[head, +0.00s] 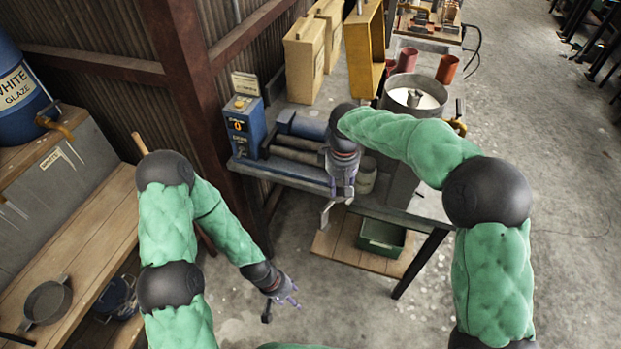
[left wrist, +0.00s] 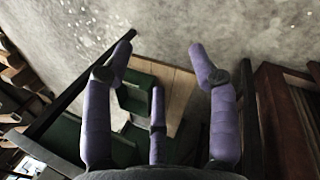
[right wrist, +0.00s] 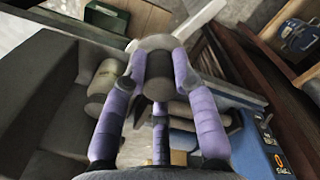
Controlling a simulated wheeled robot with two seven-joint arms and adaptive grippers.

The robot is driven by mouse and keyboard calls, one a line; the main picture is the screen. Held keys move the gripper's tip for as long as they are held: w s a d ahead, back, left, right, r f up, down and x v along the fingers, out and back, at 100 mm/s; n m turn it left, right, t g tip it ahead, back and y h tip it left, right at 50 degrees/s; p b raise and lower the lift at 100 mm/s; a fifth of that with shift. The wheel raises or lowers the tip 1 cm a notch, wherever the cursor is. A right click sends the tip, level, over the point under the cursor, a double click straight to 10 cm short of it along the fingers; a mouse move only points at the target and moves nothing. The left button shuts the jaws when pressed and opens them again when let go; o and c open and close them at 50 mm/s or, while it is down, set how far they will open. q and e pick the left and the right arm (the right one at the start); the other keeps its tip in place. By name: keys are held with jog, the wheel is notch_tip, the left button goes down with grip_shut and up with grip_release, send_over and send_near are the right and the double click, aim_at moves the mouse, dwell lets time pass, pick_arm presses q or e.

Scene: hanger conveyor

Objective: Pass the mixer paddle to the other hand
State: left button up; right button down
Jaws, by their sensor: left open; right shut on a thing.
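My right gripper (head: 343,190) is shut on the mixer paddle (head: 326,214), whose pale metal part hangs below the fingers beside the bench's front edge. In the right wrist view the fingers (right wrist: 160,62) close around the paddle's dark, round end (right wrist: 158,82), with a pale grey part behind it. My left gripper (head: 283,298) is open and empty, lower and nearer, over the floor, apart from the paddle. In the left wrist view its fingers (left wrist: 162,50) are spread with nothing between them.
A metal bench (head: 285,170) with a blue box (head: 246,127) and rollers stands ahead. A green bin (head: 381,238) sits on its low wooden shelf (head: 335,246). A round pan (head: 415,95) stands to the right. A wooden bench (head: 90,245) is at the left. The floor between is clear.

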pick_arm(q)
jog(key=w+r+n+g, duration=0.1)
jog(key=w+r+n, duration=0.15)
jog(key=w, duration=0.55)
jog(key=n+g+h, duration=0.3)
jog(key=n+g, duration=0.1)
jog(key=n, duration=0.1)
send_near(324, 210)
jog(key=x, duration=0.7)
jog(key=w+f+x, duration=0.1)
jog(key=x, duration=0.3)
jog(key=shift+w+a, duration=0.15)
jog(key=shift+a, duration=0.2)
jog(key=shift+c, duration=0.3)
grip_shut()
pick_arm(e)
jog(key=c, duration=0.9)
grip_release()
